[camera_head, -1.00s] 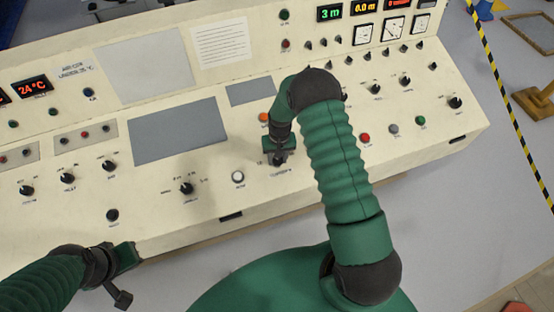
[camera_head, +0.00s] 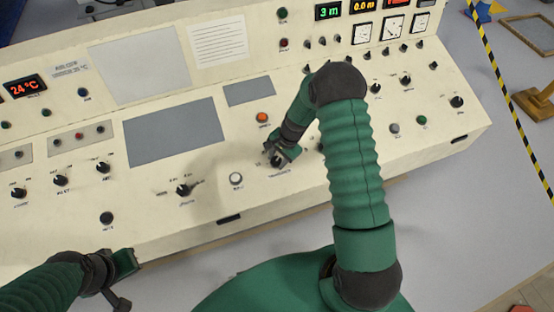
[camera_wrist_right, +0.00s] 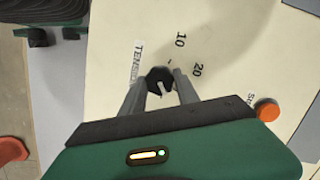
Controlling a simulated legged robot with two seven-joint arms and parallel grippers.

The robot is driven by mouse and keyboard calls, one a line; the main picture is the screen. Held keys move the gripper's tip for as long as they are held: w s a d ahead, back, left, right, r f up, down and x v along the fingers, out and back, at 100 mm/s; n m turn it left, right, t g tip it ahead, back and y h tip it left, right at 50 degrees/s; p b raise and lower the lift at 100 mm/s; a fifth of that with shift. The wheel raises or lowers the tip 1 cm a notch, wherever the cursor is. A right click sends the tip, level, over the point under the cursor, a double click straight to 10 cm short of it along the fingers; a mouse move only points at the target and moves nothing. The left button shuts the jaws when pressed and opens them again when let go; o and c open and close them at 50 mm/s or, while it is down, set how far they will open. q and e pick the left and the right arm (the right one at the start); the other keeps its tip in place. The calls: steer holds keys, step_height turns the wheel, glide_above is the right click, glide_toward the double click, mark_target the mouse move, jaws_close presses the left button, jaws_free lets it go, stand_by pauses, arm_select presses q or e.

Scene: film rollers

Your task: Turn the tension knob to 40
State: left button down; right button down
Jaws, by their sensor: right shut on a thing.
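The tension knob (camera_wrist_right: 158,80) is small and black. In the right wrist view it sits between the two grey fingers of my right gripper (camera_wrist_right: 160,92), which is shut on it. The printed word TENSION is beside it, with the numbers 10 and 20 on its other side; no 40 shows. A pale mark shows on the knob, but I cannot tell its exact setting. In the head view my right gripper (camera_head: 277,159) covers most of the knob. My left gripper (camera_head: 122,270) is at the lower left, off the console; its jaw opening is unclear.
The cream console (camera_head: 215,180) is crowded with knobs and buttons. An orange button (camera_head: 263,117) labelled Stop, also in the right wrist view (camera_wrist_right: 267,110), is close to my right gripper. A white button (camera_head: 236,179) is left of it. My right forearm hides part of the panel.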

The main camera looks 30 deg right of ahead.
steer(key=m+t+b, duration=0.1)
steer(key=m, duration=0.3)
steer(key=shift+m, duration=0.3)
steer(key=shift+r, duration=0.1)
stand_by(0.4)
steer(key=c, duration=0.9)
jaws_free()
steer(key=v, duration=1.6)
steer(key=shift+r, duration=0.3)
steer(key=shift+s+d, duration=0.1)
steer(key=shift+s, duration=0.05)
